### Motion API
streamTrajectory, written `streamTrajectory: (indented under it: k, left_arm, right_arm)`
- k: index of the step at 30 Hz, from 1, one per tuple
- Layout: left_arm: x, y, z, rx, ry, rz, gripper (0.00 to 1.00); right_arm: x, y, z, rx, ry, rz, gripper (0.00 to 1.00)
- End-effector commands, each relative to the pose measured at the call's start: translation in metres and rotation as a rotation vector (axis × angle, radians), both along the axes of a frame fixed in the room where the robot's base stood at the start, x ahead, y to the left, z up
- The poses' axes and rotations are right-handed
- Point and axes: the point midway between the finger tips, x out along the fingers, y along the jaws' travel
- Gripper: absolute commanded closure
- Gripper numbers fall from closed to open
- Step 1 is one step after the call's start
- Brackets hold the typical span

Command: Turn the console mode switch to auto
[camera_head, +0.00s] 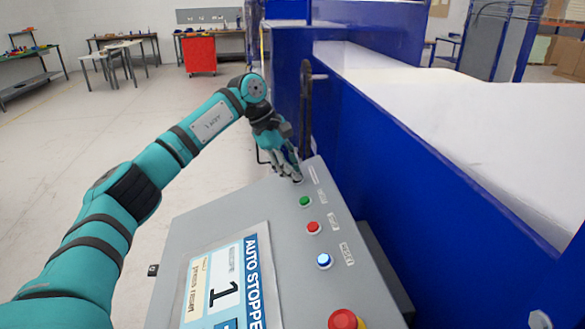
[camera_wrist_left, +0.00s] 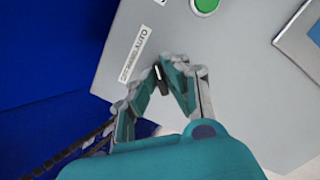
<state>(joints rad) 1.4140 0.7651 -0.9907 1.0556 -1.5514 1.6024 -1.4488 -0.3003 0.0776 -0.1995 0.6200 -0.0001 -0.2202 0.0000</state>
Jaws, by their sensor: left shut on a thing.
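The grey console (camera_head: 205,222) stands in front of me with its sloped top facing up. My left gripper (camera_head: 297,178) reaches down to the far end of the console top. In the left wrist view its fingers (camera_wrist_left: 161,80) are shut on the small dark mode switch (camera_wrist_left: 158,73), which has a white mark. The fingers cover much of the switch, so its exact setting is hard to read. A white label with AUTO on it (camera_wrist_left: 138,55) lies beside the switch. My right gripper is not in view.
A green button (camera_head: 305,202), a red button (camera_head: 313,227), a lit blue button (camera_head: 324,260) and a large red knob (camera_head: 343,319) line the console's right side. A screen (camera_head: 228,285) reads AUTO STOPPE, cut off. A blue machine wall (camera_head: 420,180) stands close on the right.

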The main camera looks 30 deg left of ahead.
Motion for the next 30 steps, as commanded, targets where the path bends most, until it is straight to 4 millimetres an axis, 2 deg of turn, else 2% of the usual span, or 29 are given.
streamTrajectory:
  k: [1, 16, 17, 22, 30]
  left_arm:
    - [-0.0024, -0.0014, -0.0078, 0.008, 0.016, -0.014, 1.00]
    - [-0.0026, -0.0015, -0.0079, 0.013, 0.010, -0.032, 1.00]
    - [-0.0026, -0.0015, -0.0079, 0.013, 0.010, -0.032, 0.89]
    - [-0.0023, -0.0015, -0.0074, 0.011, 0.008, -0.030, 0.68]
    - [-0.0013, -0.0010, -0.0044, 0.009, 0.002, -0.027, 0.68]
  right_arm:
    - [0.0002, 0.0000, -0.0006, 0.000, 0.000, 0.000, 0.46]
    - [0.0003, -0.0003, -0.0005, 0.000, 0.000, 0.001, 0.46]
    - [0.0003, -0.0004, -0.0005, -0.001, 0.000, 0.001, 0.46]
    - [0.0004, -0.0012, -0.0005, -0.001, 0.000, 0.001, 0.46]
    - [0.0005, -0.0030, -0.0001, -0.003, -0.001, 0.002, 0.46]
